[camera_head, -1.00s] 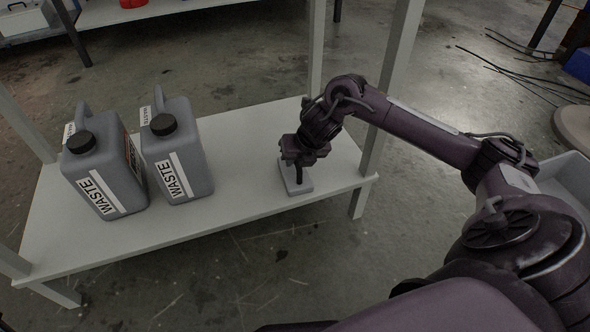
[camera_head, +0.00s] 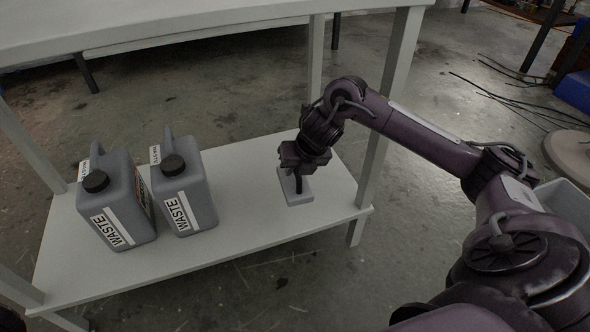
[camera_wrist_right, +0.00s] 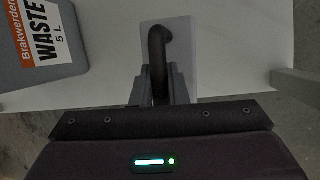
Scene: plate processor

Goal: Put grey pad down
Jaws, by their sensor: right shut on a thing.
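The grey pad (camera_head: 299,194) is a small light-grey block with a dark curved handle, at the right end of the low white shelf (camera_head: 262,222). My right gripper (camera_head: 297,176) is shut on the pad's handle from above. In the right wrist view the pad (camera_wrist_right: 183,62) lies flat over the shelf surface, with the dark handle (camera_wrist_right: 158,50) between the fingers (camera_wrist_right: 158,88). I cannot tell whether the pad touches the shelf or hangs just above it. My left gripper is not in view.
Two grey waste jugs (camera_head: 117,205) (camera_head: 184,195) stand on the left half of the shelf. One jug (camera_wrist_right: 40,35) shows in the right wrist view. A shelf post (camera_head: 384,110) stands close to my right forearm. Free shelf surface lies between the jugs and the pad.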

